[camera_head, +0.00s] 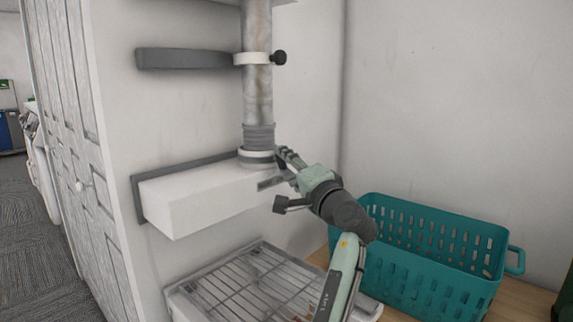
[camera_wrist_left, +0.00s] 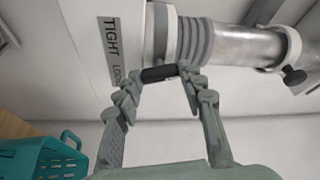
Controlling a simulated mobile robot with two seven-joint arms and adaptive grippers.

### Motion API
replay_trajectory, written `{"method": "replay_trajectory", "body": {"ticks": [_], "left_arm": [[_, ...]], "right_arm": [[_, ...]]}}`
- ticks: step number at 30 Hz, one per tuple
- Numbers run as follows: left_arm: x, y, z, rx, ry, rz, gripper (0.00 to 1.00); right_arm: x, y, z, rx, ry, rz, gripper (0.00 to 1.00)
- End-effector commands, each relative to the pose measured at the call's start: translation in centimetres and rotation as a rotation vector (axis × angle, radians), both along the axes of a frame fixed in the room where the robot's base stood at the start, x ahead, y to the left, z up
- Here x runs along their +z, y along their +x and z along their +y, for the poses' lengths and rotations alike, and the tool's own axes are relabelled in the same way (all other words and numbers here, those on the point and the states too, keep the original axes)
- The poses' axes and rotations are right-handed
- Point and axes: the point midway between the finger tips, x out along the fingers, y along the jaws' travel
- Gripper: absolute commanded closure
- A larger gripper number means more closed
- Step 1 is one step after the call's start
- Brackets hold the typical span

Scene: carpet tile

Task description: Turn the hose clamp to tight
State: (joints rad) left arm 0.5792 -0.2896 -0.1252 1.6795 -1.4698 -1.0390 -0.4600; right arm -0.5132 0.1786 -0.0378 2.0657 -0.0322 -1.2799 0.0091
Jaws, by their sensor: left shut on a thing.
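The hose clamp (camera_head: 256,160) is a pale ring at the lower end of a ribbed grey hose section, just above a white box. In the left wrist view the clamp (camera_wrist_left: 161,35) has a short black handle (camera_wrist_left: 158,74). A grey label (camera_wrist_left: 110,38) beside it reads "TIGHT" and, partly hidden, "LOO". My left gripper (camera_head: 281,154) reaches the clamp from the right. In the left wrist view its fingers (camera_wrist_left: 158,79) are shut on the black handle, one on each side. My right gripper is not in view.
A metal pipe (camera_head: 257,95) rises above the hose, held by a white bracket with a black knob (camera_head: 279,58). The white box (camera_head: 205,198) juts from the wall below. A wire rack (camera_head: 262,282) and a teal basket (camera_head: 440,225) stand lower down.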

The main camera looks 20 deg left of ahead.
Motion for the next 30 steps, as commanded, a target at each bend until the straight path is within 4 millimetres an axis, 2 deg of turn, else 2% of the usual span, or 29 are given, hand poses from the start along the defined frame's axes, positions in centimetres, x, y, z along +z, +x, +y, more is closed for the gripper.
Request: {"method": "replay_trajectory", "body": {"ticks": [4,5,10,20,25,30], "left_arm": [[0.0,0.0,0.0,0.0,0.0,0.0,0.9],[0.0,0.0,0.0,0.0,-0.001,0.001,0.6],[0.0,0.0,0.0,0.0,0.0,0.0,0.4],[-0.1,-0.2,-0.2,-0.001,0.0,0.001,0.4],[-0.4,-1.6,-1.9,-0.003,-0.001,0.0,0.4],[-0.9,-4.0,-4.7,-0.003,-0.002,0.002,0.4]], "right_arm": [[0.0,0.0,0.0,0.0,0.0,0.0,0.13],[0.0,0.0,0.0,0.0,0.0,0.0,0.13],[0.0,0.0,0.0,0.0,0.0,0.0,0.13],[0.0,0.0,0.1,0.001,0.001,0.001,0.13],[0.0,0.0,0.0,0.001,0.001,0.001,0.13],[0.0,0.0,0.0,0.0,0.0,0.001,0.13]]}}
